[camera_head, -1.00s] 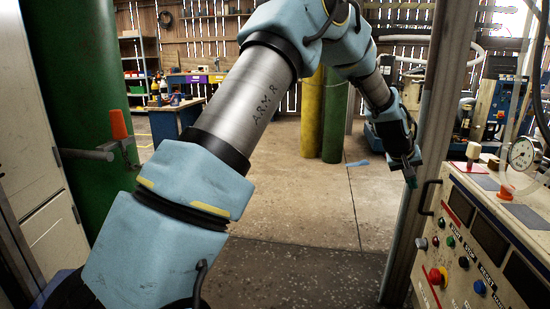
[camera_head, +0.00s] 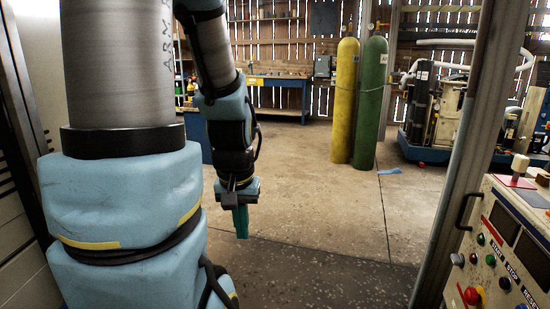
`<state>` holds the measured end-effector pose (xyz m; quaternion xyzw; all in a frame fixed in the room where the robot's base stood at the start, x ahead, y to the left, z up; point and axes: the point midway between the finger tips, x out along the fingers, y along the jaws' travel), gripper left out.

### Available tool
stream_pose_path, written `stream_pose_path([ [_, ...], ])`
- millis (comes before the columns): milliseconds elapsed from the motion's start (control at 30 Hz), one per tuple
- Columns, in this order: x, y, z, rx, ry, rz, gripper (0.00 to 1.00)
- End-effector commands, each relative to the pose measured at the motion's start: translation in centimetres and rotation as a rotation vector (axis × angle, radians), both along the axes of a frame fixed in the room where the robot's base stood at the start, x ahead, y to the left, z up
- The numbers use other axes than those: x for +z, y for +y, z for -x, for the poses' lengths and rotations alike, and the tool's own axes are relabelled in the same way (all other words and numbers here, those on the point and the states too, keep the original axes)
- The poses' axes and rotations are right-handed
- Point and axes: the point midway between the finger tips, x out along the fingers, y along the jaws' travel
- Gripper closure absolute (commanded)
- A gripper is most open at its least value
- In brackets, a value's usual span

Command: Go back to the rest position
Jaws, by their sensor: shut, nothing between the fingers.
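My gripper (camera_head: 242,222) hangs at the end of my arm, left of the picture's middle, with its teal fingers pointing down. The fingers are together and nothing shows between them. It hangs in free air in front of the concrete floor, apart from everything around it. My arm's thick blue and grey links fill the left side of the view and hide what is behind them.
A control panel (camera_head: 490,262) with buttons stands at the lower right, beside a metal post (camera_head: 462,160). A yellow cylinder (camera_head: 345,100) and a green cylinder (camera_head: 372,100) stand farther back. A blue workbench (camera_head: 280,82) is at the rear. The middle floor is clear.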

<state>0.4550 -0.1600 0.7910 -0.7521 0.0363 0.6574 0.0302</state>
Motion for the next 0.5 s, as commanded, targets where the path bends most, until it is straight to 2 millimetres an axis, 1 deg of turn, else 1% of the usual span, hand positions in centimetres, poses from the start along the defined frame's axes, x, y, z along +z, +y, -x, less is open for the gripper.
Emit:
stream_pose_path([
  [33, 2.0, -0.1, -0.2, -0.003, -0.004, 0.001, 1.00],
  [267, 6.9, -0.3, -0.4, -0.005, -0.004, 0.002, 1.00],
  [400, 10.5, -0.3, -0.4, -0.005, -0.004, 0.002, 1.00],
  [500, 12.8, -0.3, -0.4, -0.005, -0.004, 0.002, 1.00],
])
